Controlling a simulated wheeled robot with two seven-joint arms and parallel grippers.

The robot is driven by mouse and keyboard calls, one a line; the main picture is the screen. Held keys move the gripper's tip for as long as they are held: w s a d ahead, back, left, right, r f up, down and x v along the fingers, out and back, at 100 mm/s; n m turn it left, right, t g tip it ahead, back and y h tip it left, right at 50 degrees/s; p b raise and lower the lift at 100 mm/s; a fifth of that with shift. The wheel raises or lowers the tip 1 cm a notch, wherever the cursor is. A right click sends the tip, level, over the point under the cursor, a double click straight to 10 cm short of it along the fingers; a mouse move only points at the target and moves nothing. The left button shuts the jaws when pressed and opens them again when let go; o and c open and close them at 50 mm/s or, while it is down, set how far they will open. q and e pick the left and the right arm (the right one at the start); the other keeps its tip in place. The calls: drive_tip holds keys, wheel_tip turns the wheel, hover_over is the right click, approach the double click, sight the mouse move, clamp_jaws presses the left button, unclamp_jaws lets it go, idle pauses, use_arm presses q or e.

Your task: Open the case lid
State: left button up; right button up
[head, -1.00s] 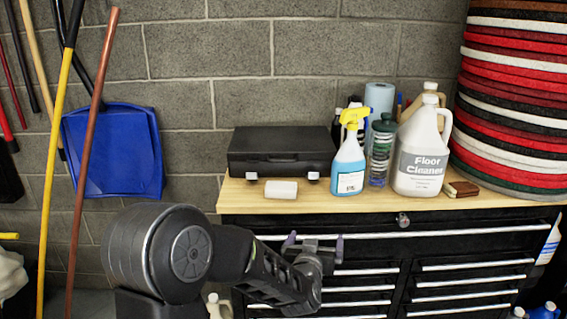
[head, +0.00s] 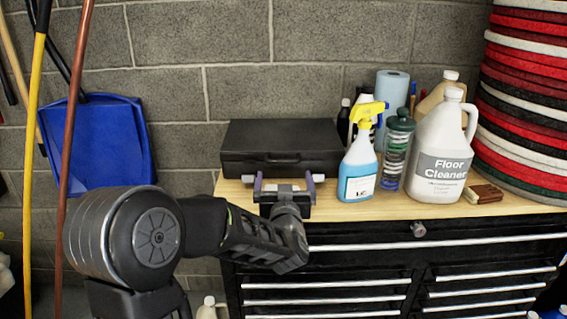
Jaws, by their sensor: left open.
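A closed black case (head: 282,138) lies flat on the wooden top of the cabinet, its handle side facing me. Light latches show at its lower front edge, one at each side. My left gripper (head: 284,182) is in front of the case's front face, its purple-tipped fingers spread wide and pointing at it. The fingers hold nothing. I cannot tell whether they touch the case. My right gripper is not in view.
A blue spray bottle (head: 357,170), a green-capped bottle (head: 396,155) and a floor cleaner jug (head: 438,155) stand right of the case on the wooden top (head: 350,209). A tall stack of pads (head: 525,100) is at far right. A blue dustpan (head: 105,145) hangs on the left.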

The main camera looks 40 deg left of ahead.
sight(284, 162)
use_arm(q)
drive_tip(key=shift+p+x, duration=0.45)
drive_tip(key=shift+x, duration=3.55)
drive_tip(key=shift+f, duration=0.1)
drive_tip(key=shift+c, duration=0.6)
drive_tip(key=c, duration=1.6)
drive_tip(key=shift+c, duration=0.2)
